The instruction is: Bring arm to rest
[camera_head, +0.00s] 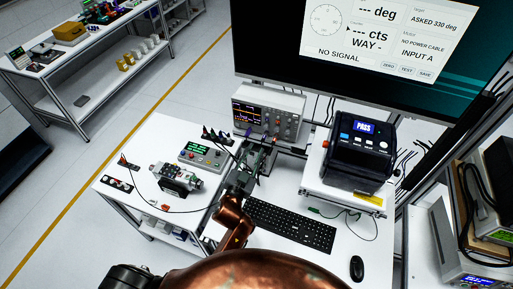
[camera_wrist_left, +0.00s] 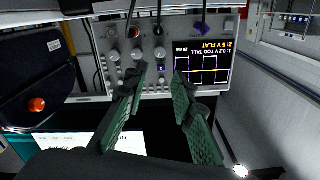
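My left arm (camera_head: 235,215), copper coloured, reaches up from the bottom middle of the head view. Its gripper (camera_head: 258,156) is in front of the oscilloscope (camera_head: 268,113), above the bench. In the left wrist view the two green-padded fingers (camera_wrist_left: 159,78) stand apart with nothing between them. The oscilloscope's front panel (camera_wrist_left: 165,50) appears upside down beyond them, with knobs, plugged leads and a lit screen reading "TOO TALL" and "FLAT". I cannot see my right gripper.
A black printer (camera_head: 357,155) showing PASS stands right of the gripper. A keyboard (camera_head: 290,225) and mouse (camera_head: 357,268) lie in front. The encoder rig (camera_head: 177,178) and a green-display box (camera_head: 203,154) sit left. A large monitor (camera_head: 375,50) hangs behind, reading NO SIGNAL.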

